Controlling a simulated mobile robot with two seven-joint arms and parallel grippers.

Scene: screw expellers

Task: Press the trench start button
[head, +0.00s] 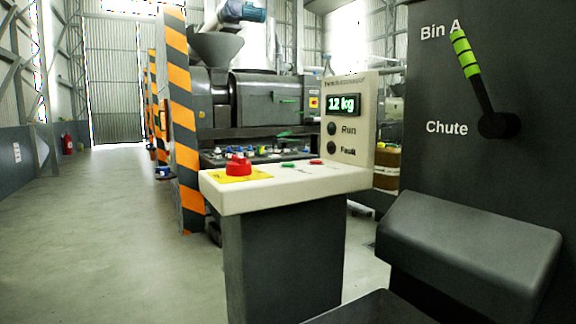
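A control console (240,193) with a cream top on a dark grey pedestal stands at the centre. On its top is a red mushroom button (238,166) on a yellow plate. Further right on the top lie a small green button (288,165) and a small red button (316,162). Their labels are too small to read, so I cannot tell which is marked trench start. An upright panel (350,120) at the back of the console has a display reading 12 kg and dark Run and Fault lamps. Neither of my grippers is in view.
A dark panel (430,80) on the right carries a green-striped lever (466,55) pointing up towards Bin A. A dark grey sloped box (470,245) juts out below it. An orange-striped post (183,120) and machinery (265,98) stand behind the console. The floor at left is clear.

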